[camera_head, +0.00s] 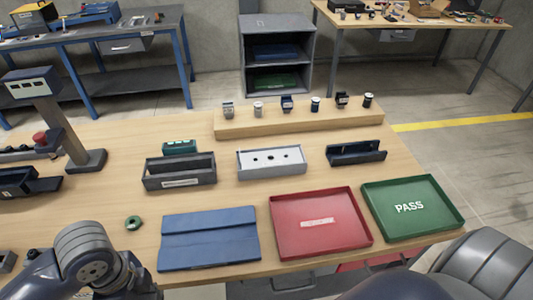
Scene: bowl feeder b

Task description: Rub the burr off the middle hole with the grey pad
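A pale plate (289,155) with three dark holes in a row lies in a grey holder (271,173) at the middle of the wooden table. The middle hole (270,157) shows as a dark spot; any burr on it is too small to tell. I cannot pick out a grey pad with certainty. A small grey item (6,261) at the left edge is partly cut off. My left arm shows at the lower left and my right arm at the lower right. Neither gripper's fingertips can be seen.
A dark grey box (180,183) stands left of the holder, a dark open channel (356,157) right of it. In front lie a blue mat (208,240), a red tray (317,250) and a green PASS tray (412,233). A wooden riser (300,124) bears several small items behind.

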